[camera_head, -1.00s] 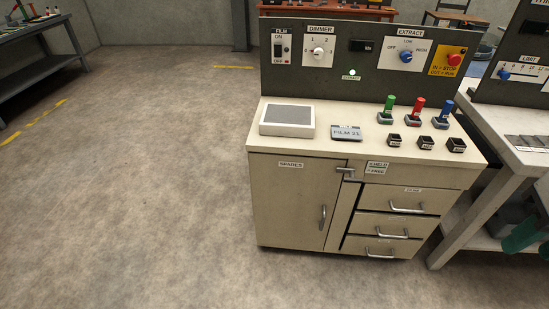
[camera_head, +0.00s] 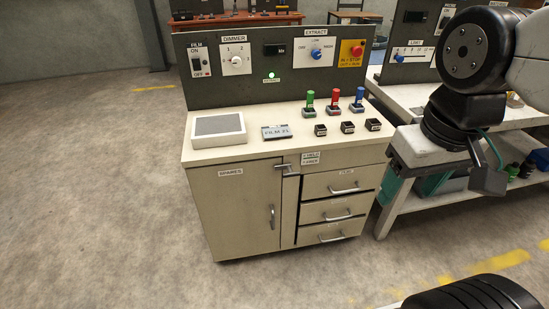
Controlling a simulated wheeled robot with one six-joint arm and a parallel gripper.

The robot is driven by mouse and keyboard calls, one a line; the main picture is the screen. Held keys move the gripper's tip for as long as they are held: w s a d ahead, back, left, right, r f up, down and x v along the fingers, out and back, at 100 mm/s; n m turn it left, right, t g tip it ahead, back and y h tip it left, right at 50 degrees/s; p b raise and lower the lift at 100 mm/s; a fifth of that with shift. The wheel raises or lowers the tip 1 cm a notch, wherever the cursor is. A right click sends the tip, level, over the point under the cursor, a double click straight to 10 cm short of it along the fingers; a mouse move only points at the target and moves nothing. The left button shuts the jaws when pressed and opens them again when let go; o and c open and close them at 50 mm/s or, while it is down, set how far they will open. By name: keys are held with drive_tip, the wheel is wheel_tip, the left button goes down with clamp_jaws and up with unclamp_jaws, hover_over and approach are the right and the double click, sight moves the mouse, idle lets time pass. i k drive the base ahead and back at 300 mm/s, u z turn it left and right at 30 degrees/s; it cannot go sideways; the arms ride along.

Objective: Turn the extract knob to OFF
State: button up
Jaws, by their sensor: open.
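The extract knob (camera_head: 316,54) is a blue dial on a white plate labelled EXTRACT, on the dark upright panel (camera_head: 288,91) at the back of the cabinet. Labels sit around the knob, with LOW at the top; its pointer is too small to read. A green lamp (camera_head: 271,75) is lit below and left of it. My arm hangs at the right. My gripper (camera_head: 488,180) shows only in part as a dark grey piece below the black wrist. It is open and empty, well right of and nearer than the knob. Its fingertips are not clear.
A red stop button (camera_head: 356,50) on yellow sits right of the knob; the dimmer (camera_head: 236,59) and film switch (camera_head: 197,62) sit left. Coloured stamps (camera_head: 333,100) stand on the cabinet top. A second bench (camera_head: 400,97) adjoins at right. Floor at left is clear.

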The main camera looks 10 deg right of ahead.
sight(317, 54)
drive_tip(key=k, duration=0.5)
drive_tip(key=u, duration=0.7)
drive_tip(key=i, duration=1.4)
drive_tip(key=z, duration=0.75)
